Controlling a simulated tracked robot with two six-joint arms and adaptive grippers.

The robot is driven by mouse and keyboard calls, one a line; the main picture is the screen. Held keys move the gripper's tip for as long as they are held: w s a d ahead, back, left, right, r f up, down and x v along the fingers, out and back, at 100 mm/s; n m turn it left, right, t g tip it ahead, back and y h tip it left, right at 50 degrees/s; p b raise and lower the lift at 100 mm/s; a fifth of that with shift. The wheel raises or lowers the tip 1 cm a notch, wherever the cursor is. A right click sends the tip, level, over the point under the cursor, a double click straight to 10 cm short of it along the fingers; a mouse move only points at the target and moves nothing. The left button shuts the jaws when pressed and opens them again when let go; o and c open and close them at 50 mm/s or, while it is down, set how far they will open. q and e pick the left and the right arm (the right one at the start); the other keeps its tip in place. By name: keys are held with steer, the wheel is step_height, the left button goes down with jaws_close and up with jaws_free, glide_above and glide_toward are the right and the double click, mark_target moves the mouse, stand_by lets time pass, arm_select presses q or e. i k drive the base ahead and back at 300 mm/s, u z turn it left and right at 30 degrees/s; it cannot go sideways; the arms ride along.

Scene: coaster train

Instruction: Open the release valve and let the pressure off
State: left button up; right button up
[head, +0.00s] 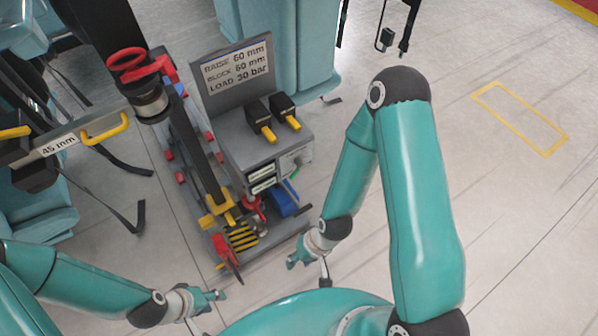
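A grey unit (262,150) on the floor carries a red valve-like part (253,208) low on its front, by a blue block (283,203). A red lever-like part (226,252) stands at the near end of the base beside it. I cannot tell for certain which red part is the release valve. My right gripper (297,258) is apart from these parts, in front and to the right of them. My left gripper (212,296) is low in the picture, nearer me than the red lever. Both look empty; their finger gaps are too small to read.
A sign (235,68) reads RAISE 60 mm, BLOCK 60 mm, LOAD 30 bar. Two dark blocks with yellow handles (278,118) sit on the unit. A dark cylinder with a red ring (140,80) and a 45 mm label (58,146) are at left.

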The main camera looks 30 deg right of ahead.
mark_target(298, 162)
steer(key=u, duration=1.75)
steer(key=i, duration=0.1)
steer(key=z, duration=2.9)
steer(key=k, duration=1.65)
steer(key=u, duration=0.15)
steer(key=i, duration=1.05)
steer(key=u, duration=0.05)
